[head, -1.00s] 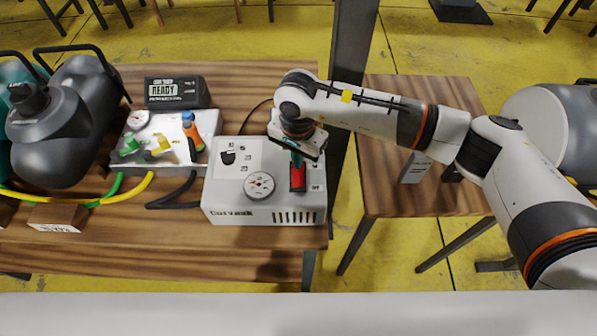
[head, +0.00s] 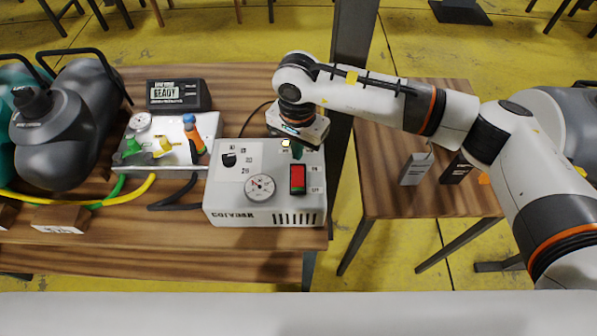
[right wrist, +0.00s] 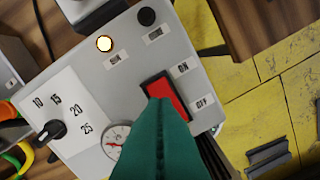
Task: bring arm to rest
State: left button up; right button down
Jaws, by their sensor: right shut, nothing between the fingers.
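My right gripper (head: 297,152) is shut and empty, with its green fingers pointing down above the right part of the white pump box (head: 232,205). The red rocker switch (head: 297,178) on the box lies just in front of the fingertips, and they look apart from it. In the right wrist view the green fingers (right wrist: 163,108) cover the lower part of the red switch (right wrist: 172,95), between its ON and OFF labels. A small round lamp (right wrist: 104,43) glows pale yellow. My left gripper is not in view.
The box also carries a gauge (head: 259,187) and a dial (head: 229,159). A dark post (head: 352,60) stands behind my arm. A second table (head: 385,200) holds small blocks.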

notch_tip(320, 180, up, 2)
dwell(0.6)
